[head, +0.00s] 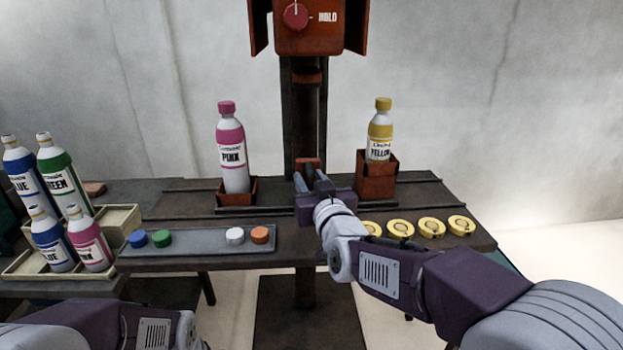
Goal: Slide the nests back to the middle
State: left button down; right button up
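The left nest (238,192) is a low red holder near the left of the rail table. A pink-capped bottle labelled PINK (231,150) stands upright in it. The right nest (376,181) is a taller red holder with a yellow bottle (380,132) upright in it. The nests stand apart, on either side of the central column. My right gripper (309,181) is between them, in front of the column, with its fingers apart and nothing seen between them. A small red block (308,165) shows just behind the fingertips. My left arm is at the bottom left; its gripper is out of view.
A red machine head with a dial (296,16) tops the dark column (306,115). A grey strip (200,241) holds several coloured caps. Several yellow lids (431,227) lie at the right front, partly behind my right arm. Bottles stand in beige trays (121,220) at left.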

jog(key=shift+r, duration=0.15)
jog(key=shift+s+d+r, duration=0.1)
jog(key=shift+s, duration=0.4)
jog(key=s+d+p, duration=0.1)
jog(key=s+p, duration=0.1)
jog(key=s, duration=0.6)
jog(key=shift+d, duration=0.3)
